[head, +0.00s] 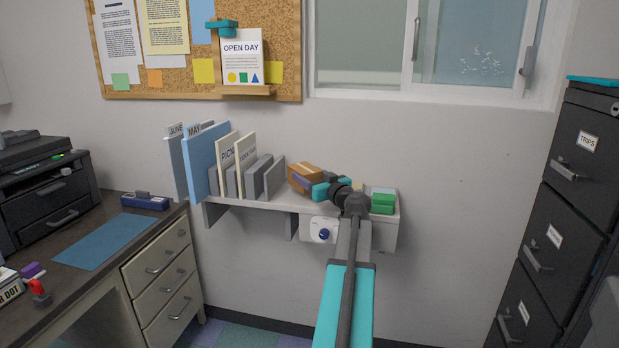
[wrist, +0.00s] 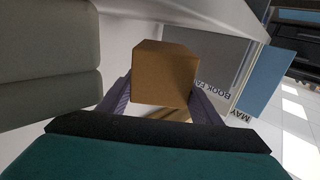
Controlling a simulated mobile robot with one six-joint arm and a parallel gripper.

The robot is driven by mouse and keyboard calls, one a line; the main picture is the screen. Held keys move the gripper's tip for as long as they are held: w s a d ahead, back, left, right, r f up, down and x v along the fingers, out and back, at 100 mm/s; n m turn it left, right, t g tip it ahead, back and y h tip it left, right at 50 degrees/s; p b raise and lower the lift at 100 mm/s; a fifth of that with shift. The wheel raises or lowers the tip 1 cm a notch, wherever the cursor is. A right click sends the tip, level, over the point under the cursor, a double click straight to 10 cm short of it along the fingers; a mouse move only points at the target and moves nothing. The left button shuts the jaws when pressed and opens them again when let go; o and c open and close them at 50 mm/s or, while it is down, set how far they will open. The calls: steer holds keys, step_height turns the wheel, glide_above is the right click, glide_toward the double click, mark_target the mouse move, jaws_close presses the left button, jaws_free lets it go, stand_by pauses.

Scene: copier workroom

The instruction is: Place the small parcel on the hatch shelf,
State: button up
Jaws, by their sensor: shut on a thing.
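The small parcel (head: 306,173) is a brown box. My gripper (head: 309,184) is shut on it, above or at the grey wall shelf (head: 250,203), just right of the grey file holders. In the wrist view the parcel (wrist: 165,78) sits between the two purple fingers of my gripper (wrist: 163,103). I cannot tell whether the parcel touches the shelf, as my arm and gripper hide part of it. No label marks this shelf as the hatch shelf; a sliding window (head: 430,45) is above it to the right.
Folders and file holders (head: 235,165) fill the shelf's left part. A green item (head: 382,203) lies at its right end. A white box with a blue knob (head: 321,231) is under the shelf. A desk (head: 105,215) stands left, a dark filing cabinet (head: 570,190) right.

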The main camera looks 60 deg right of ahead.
steer(key=shift+r, duration=0.1)
steer(key=o, duration=1.7)
steer(key=shift+s, duration=0.15)
steer(key=b+v, duration=0.1)
steer(key=v, duration=1.2)
steer(key=shift+s+a, duration=0.25)
steer(key=shift+s, duration=0.05)
